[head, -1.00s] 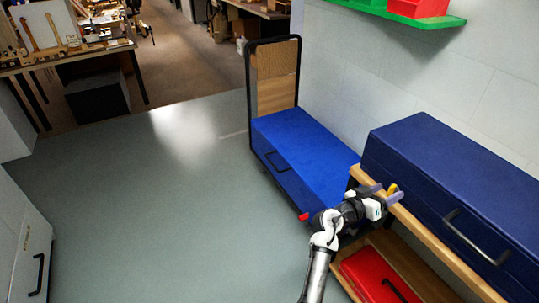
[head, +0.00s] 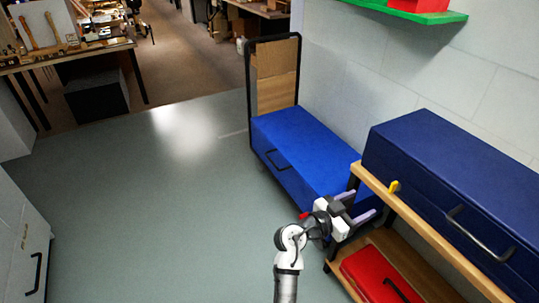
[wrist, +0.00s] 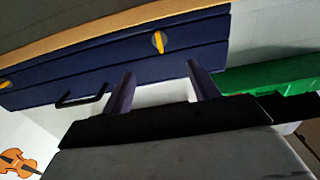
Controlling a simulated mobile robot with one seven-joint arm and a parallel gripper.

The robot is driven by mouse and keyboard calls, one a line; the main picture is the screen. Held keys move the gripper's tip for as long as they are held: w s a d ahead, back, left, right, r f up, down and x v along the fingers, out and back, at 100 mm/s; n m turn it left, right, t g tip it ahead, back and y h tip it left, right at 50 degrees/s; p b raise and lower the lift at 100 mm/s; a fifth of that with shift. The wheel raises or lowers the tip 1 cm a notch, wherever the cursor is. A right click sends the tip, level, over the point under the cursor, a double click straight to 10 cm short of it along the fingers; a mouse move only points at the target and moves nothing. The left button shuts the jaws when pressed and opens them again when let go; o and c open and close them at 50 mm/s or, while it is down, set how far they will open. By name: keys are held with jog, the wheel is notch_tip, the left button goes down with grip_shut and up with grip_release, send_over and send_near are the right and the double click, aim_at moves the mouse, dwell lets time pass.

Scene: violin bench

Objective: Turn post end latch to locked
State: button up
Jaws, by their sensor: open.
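A dark blue case (head: 440,165) lies on the wooden shelf. A small yellow latch (head: 393,187) is on its front near the left end; it also shows in the wrist view (wrist: 159,41), where its lever stands roughly upright across the case's seam. A second yellow latch (wrist: 5,84) is cut off at the left edge of the wrist view. My gripper (head: 362,206) is below and left of the nearer latch, apart from it. Its two purple fingers are spread, and the gap (wrist: 159,69) between them is empty, with the nearer latch beyond it.
The shelf edge (head: 425,232) runs under the case, and the case's black handle (head: 478,237) sticks out. A red case (head: 378,278) is on the lower shelf. A bright blue case (head: 305,150) lies on a cart to the left. Floor at left is clear.

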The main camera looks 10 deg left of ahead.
jog(key=w+a+r+n+t+y+b, duration=0.1)
jog(key=a+r+n+t+y, duration=0.3)
jog(key=a, duration=0.8)
jog(key=w+a+r+n+t+y+b, duration=0.1)
jog(key=a+r+t+y, duration=0.4)
jog(key=a, duration=0.7)
jog(key=shift+w+r+n+t+y, duration=0.3)
jog(key=shift+w+r+n+y, duration=0.5)
jog(key=shift+r+n, duration=0.9)
jog(key=shift+s+d+r+m, duration=0.1)
jog(key=shift+s+r+m, duration=0.05)
jog(key=shift+r+m, duration=0.15)
